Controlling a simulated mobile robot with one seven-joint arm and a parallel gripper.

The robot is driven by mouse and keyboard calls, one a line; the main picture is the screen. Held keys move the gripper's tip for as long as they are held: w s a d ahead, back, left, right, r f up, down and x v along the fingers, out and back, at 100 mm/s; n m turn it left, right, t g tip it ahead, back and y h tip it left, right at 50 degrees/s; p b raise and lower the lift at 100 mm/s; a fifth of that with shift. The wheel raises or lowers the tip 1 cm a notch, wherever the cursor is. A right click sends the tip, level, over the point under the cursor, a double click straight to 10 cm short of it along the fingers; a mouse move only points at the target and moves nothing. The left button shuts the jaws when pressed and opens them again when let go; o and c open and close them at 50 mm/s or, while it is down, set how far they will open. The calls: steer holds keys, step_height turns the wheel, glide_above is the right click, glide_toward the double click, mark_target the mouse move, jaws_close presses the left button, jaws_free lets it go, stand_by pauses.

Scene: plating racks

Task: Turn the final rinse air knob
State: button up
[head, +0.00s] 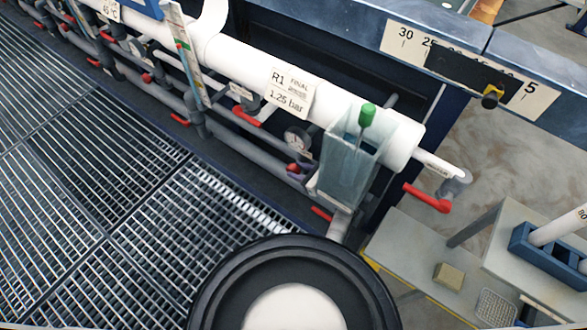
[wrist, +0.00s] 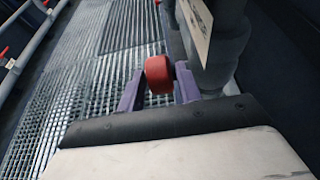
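A red rounded knob (wrist: 158,74) shows in the wrist view, between the two purple fingers of my gripper (wrist: 160,80). The fingers are apart, one on each side of the knob, with narrow gaps seeming to show. I cannot tell whether either finger touches it. In the head view a small red knob (head: 293,167) with a purple patch below it sits on the pipework under the white pipe, near a round gauge (head: 297,138). I cannot tell for sure that it is the same knob. The label "R1 FINAL, 1.25 bar" (head: 289,93) is on the white pipe above. My gripper is not clearly seen there.
A thick grey pipe (wrist: 220,45) with a pale label (wrist: 195,22) stands close right of my gripper. Metal grating (head: 75,170) lies below. A clear box with a green-topped rod (head: 350,165) and red-handled valves (head: 427,198) stand nearby. A bench (head: 535,265) is at right.

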steer(key=shift+x, duration=1.2)
steer(key=c, duration=0.7)
steer(key=shift+f+t+y+b, duration=0.25)
steer(key=shift+t+y+b, duration=0.05)
steer(key=shift+b, duration=0.35)
steer(key=shift+f+t+y+b, duration=0.2)
steer(key=shift+t+y+b, duration=0.3)
steer(key=shift+y+b, duration=0.5)
steer(key=t+y+b, duration=0.1)
steer(key=b, duration=0.1)
steer(key=shift+r+b, duration=0.1)
steer(key=shift+b, duration=0.25)
steer(key=shift+d+r+t+y+b, duration=0.1)
steer(key=shift+r+t+y+b, duration=0.25)
steer(key=shift+y+b, duration=0.2)
